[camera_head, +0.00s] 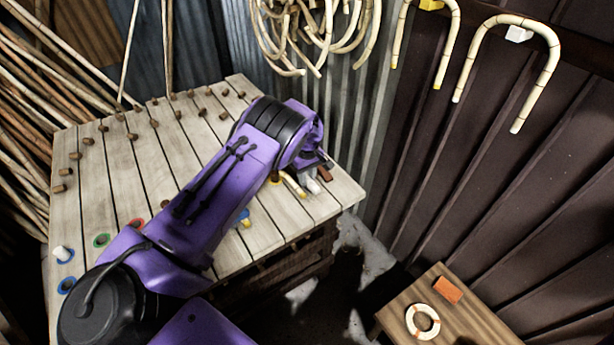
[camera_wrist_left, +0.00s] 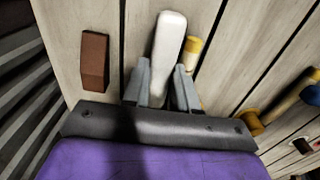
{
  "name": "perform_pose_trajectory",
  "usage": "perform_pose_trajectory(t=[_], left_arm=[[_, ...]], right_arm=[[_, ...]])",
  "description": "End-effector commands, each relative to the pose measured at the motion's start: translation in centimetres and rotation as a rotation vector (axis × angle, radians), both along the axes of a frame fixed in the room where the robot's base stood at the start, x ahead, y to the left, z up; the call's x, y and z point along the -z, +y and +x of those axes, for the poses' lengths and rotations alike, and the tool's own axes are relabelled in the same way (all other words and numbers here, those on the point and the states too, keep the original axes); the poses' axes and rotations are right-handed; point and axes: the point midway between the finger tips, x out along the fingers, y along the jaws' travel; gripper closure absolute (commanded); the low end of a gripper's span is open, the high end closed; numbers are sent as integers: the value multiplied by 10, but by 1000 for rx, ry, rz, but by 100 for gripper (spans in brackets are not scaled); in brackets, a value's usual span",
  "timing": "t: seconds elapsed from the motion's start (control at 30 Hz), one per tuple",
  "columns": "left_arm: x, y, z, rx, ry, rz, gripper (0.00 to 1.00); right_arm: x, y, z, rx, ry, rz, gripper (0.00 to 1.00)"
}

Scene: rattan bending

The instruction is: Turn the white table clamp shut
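The white table clamp (camera_head: 312,186) is at the right edge of the slatted table, mostly covered by my left gripper in the head view. In the left wrist view its white handle (camera_wrist_left: 168,45) stands out between the two grey fingers of my left gripper (camera_wrist_left: 162,78). The fingers are apart, one on each side of the handle; firm contact is not visible. In the head view my left gripper (camera_head: 318,163) is low over the table edge. My right gripper is not in view.
A brown block (camera_wrist_left: 95,60) and a yellow-ended piece (camera_wrist_left: 191,50) flank the handle. Several wooden pegs (camera_head: 154,123) stand on the slatted table (camera_head: 100,190). A small table (camera_head: 455,320) holds a ring (camera_head: 411,318) and an orange block (camera_head: 447,290). Bent canes (camera_head: 547,70) hang on the wall.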

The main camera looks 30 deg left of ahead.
Motion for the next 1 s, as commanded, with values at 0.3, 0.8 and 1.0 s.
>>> perform_pose_trajectory(t=[0.3,0.8,1.0], left_arm=[[-1,-1,1,34,-3,-1,100],[0,-2,3,401,-5,-2,100],[0,-3,4,592,-4,-2,100]], right_arm=[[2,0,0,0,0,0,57],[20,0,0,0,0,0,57],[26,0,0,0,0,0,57]])
